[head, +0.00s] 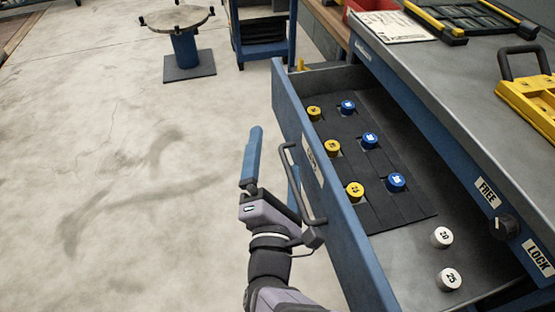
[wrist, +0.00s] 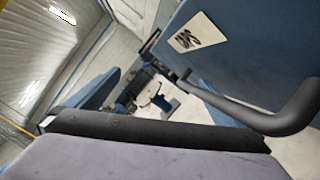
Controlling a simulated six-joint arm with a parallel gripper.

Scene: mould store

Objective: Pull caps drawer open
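The caps drawer (head: 345,215) is pulled out from the blue bench, its inside in view. Its front carries a label, readable as CAPS in the wrist view (wrist: 197,33), and a dark bar handle (head: 297,185), which also shows in the wrist view (wrist: 265,118). My gripper (head: 273,150) is outside the drawer front, its blue fingers wide apart. One finger is left of the handle, clear of it. The other is partly hidden behind the handle. The handle is not clamped; whether a finger touches it I cannot tell.
Yellow, blue and pale numbered caps (head: 355,191) sit in the drawer. A black knob (head: 504,228) is between FREE and LOCK labels on the bench. A yellow case (head: 530,100) is on top. A round stand (head: 184,50) is on the floor; the floor at left is clear.

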